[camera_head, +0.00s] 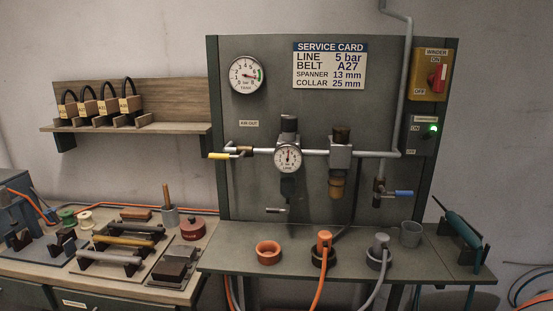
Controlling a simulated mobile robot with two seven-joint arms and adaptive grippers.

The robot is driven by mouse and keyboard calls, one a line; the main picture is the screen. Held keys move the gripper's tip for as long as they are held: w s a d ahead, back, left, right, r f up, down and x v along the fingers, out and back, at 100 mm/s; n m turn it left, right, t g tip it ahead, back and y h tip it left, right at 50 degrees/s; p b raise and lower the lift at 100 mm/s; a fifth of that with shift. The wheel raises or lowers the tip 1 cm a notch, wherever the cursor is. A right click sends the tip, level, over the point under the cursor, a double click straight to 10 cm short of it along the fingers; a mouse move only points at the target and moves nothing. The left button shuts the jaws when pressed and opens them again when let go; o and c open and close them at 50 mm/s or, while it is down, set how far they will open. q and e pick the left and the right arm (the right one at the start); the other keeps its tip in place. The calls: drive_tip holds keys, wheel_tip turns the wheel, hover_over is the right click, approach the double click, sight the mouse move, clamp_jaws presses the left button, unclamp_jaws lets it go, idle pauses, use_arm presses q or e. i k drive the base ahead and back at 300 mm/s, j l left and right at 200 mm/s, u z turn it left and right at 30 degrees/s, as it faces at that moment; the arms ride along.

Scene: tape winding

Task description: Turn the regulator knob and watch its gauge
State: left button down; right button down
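The gauge's needle stands roughly upright, but the exact reading is too small to tell. A larger round gauge (246,76) at the panel's upper left has its needle pointing right, near a green band. The service card (330,66) reads "LINE 5 bar", "BELT A27", "SPANNER 13 mm" and "COLLAR 25 mm". Neither of my grippers is in view.
A filter unit (340,155) with an amber bowl hangs right of the regulator. A yellow-handled valve (219,156) is at left, a blue-handled valve (403,193) at right. A red winder switch (437,76) is upper right. Below, a shelf (220,262) holds an orange ring (268,252) and hose fittings.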

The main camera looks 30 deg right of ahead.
sight(289, 123)
drive_tip(key=z, duration=1.3)
